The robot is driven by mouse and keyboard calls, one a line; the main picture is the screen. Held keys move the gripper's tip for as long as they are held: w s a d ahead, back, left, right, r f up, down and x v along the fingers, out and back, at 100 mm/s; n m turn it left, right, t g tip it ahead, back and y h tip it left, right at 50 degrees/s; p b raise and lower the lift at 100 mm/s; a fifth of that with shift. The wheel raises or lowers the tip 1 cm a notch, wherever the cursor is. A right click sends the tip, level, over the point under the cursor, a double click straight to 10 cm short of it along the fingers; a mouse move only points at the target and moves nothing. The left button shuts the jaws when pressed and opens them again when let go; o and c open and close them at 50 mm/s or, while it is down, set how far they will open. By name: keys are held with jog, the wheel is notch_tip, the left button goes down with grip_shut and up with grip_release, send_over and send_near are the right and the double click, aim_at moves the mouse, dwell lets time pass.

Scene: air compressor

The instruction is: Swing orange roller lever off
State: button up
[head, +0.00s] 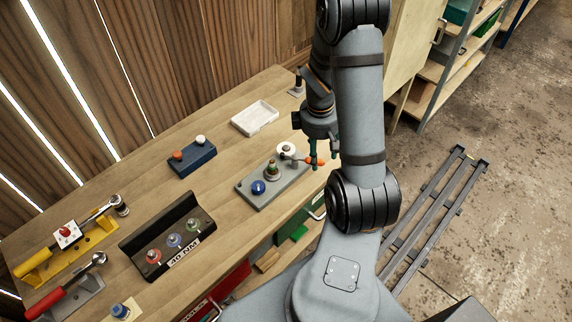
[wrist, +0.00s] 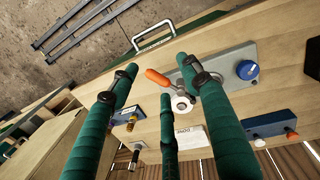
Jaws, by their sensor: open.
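The orange roller lever (head: 319,162) is at the right end of a grey plate (head: 262,199) on the workbench. In the wrist view, the orange handle (wrist: 157,77) points away from a round white-and-metal hub (wrist: 182,103) beside the grey plate (wrist: 233,57). My gripper (head: 322,157) is above the lever with its green fingers pointing down. In the wrist view, my gripper (wrist: 159,77) has its fingers spread apart with the handle between them, not closed on it. Whether any finger touches the handle I cannot tell.
A blue knob (head: 258,187) and a dark-based post (head: 272,170) stand on the plate. A white tray (head: 255,118), a blue block with two knobs (head: 192,157) and a black holder (head: 166,232) are on the bench. The bench's front edge is near the lever.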

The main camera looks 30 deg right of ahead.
jog(key=w+d+f+n+b, duration=0.1)
jog(key=f, duration=0.2)
jog(key=w+d+f+n+t+b, duration=0.1)
jog(key=w+f+b, duration=0.1)
jog(key=f, duration=0.1)
jog(key=w+d+f+n+b, duration=0.1)
jog(key=w+d+f+b, duration=0.1)
jog(key=f, duration=0.2)
jog(key=shift+w+t, duration=0.15)
jog(key=shift+t, duration=0.15)
jog(key=shift+a, duration=0.1)
jog(key=shift+c, duration=1.3)
grip_shut()
